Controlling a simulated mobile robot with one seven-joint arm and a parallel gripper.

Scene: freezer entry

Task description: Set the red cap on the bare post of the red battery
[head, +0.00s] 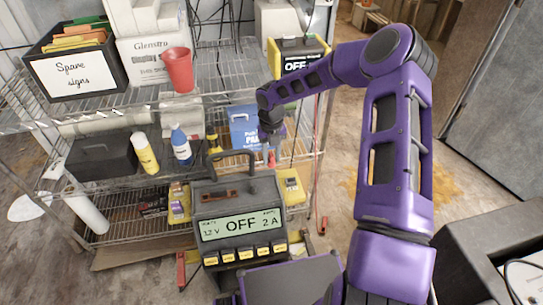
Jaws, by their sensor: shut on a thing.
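My gripper (270,143) reaches over the wire shelf behind the grey charger and points down. It is shut on a small red piece, which looks like the red cap (271,158), just below the fingertips. The fingers are small and dark here, so the exact grip is hard to see. A dark box with red markings (153,207) lies on the lower shelf at the left; I cannot tell whether it is the red battery. No bare post can be made out.
The grey charger (240,226) reading "OFF" stands in front of the shelf. A blue box (243,125) is close behind my gripper, and a yellow box (292,187) is below. A red cup (178,70) stands on the top shelf. Open floor lies to the right.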

